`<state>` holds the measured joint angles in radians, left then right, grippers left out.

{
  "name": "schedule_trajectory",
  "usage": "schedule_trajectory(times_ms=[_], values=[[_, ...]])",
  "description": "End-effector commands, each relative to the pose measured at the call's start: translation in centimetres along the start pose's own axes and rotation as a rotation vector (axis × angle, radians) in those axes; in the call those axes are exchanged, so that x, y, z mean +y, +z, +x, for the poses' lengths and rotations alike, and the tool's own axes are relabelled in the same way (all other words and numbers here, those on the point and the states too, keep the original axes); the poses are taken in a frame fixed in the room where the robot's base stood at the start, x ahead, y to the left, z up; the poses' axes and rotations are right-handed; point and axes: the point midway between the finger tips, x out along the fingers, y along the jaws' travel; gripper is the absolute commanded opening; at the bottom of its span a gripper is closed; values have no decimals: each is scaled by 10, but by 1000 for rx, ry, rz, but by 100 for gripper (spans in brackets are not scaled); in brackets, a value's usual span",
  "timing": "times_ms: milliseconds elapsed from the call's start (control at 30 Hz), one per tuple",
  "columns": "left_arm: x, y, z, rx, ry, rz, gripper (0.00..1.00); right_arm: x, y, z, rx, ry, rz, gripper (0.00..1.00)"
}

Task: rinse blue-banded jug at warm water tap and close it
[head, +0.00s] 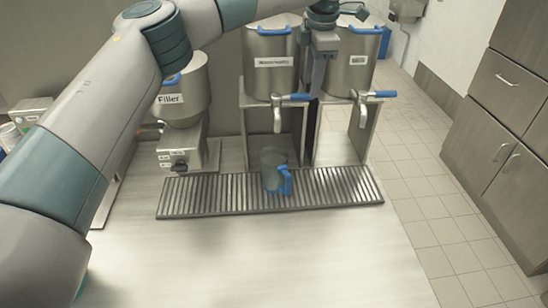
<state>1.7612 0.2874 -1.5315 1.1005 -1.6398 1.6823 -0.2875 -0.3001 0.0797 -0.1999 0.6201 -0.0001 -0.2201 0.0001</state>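The jug (269,160) is a grey, see-through vessel with a blue handle (285,181). It stands upright on the slatted drip grate, below the spout of the middle tap (277,118). That tap is on the left steel tank (270,80), whose blurred label seems to read warm water. Its blue lever (298,97) points right. My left arm arches over from the left, and my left gripper (313,90) hangs downward beside the lever's right end. I cannot tell whether it touches the lever or how its fingers stand. No water stream is visible. My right gripper is out of view.
A filler machine (187,112) stands left of the tanks. A second tank (352,72) with a blue-levered tap (376,94) stands to the right. The drip grate (340,190) runs along the counter (270,260), whose front is clear. Cabinets (500,140) stand at far right.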

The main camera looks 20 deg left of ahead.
Motion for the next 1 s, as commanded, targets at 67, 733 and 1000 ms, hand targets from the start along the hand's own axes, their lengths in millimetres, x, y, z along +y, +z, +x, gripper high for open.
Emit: schedule_trajectory(times_ms=[67,733,1000], values=[[0,1,-12,-3,4,0,38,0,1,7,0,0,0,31],[3,0,-136,-2,3,-4,38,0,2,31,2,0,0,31],[3,0,-150,-1,1,-2,38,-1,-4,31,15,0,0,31]])
